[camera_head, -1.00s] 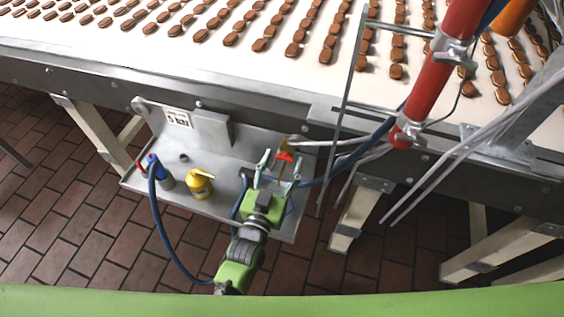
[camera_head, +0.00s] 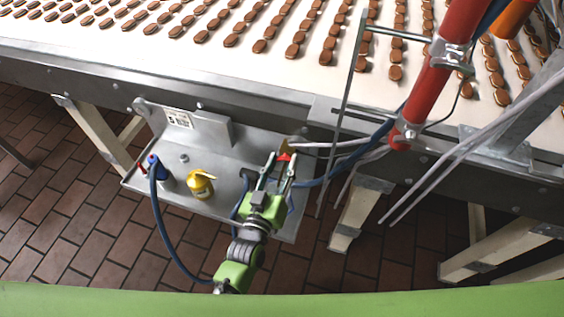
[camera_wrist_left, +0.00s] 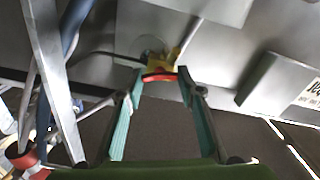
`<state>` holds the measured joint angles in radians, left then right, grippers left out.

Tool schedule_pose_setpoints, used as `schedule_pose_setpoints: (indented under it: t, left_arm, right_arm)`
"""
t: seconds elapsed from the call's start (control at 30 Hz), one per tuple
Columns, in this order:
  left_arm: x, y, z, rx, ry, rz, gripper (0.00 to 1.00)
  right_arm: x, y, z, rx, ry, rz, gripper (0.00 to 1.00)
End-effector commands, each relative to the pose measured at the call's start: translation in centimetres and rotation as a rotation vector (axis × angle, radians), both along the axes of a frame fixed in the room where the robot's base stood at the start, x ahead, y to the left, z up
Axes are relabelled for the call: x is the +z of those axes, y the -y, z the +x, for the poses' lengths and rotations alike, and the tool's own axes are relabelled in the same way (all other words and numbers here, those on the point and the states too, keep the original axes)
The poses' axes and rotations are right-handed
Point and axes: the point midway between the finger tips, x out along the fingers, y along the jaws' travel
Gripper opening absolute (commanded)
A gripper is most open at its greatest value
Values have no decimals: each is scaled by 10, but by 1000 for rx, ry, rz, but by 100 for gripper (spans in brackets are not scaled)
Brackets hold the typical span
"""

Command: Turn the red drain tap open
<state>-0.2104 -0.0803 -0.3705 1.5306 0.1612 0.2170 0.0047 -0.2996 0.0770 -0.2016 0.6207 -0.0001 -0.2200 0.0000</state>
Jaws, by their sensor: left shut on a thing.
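The red drain tap handle (camera_head: 284,157) is on a brass-yellow valve body (camera_head: 288,145) at the right end of the metal tray, beneath the conveyor. My left gripper (camera_head: 281,159) reaches it from below, with one finger on each side of the handle. In the left wrist view the red handle (camera_wrist_left: 159,77) lies crosswise between the tips of the left gripper (camera_wrist_left: 160,73), under the yellow valve body (camera_wrist_left: 158,62). The gripper is shut on the handle. The exact contact at the tips is too small to make out. My right gripper is not in view.
A yellow container (camera_head: 200,184) and a blue-topped container (camera_head: 160,172) with a blue hose stand on the metal tray (camera_head: 225,200). Pale pipes and a blue hose (camera_head: 345,165) run right from the tap. The conveyor (camera_head: 150,50) carries many brown biscuits above.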

Motion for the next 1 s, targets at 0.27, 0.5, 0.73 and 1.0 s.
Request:
schedule_pose_setpoints:
  t: [0.27,0.5,0.73,1.0]
  left_arm:
    - [0,-1,0,0,-82,-251,13]
    - [-1,-1,0,0,-152,-467,13]
    - [-2,-1,1,-1,-219,-675,13]
    - [-2,-1,1,-1,-295,-910,13]
  right_arm:
    - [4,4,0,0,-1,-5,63]
    - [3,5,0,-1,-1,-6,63]
    - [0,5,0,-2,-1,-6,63]
    - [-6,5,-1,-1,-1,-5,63]
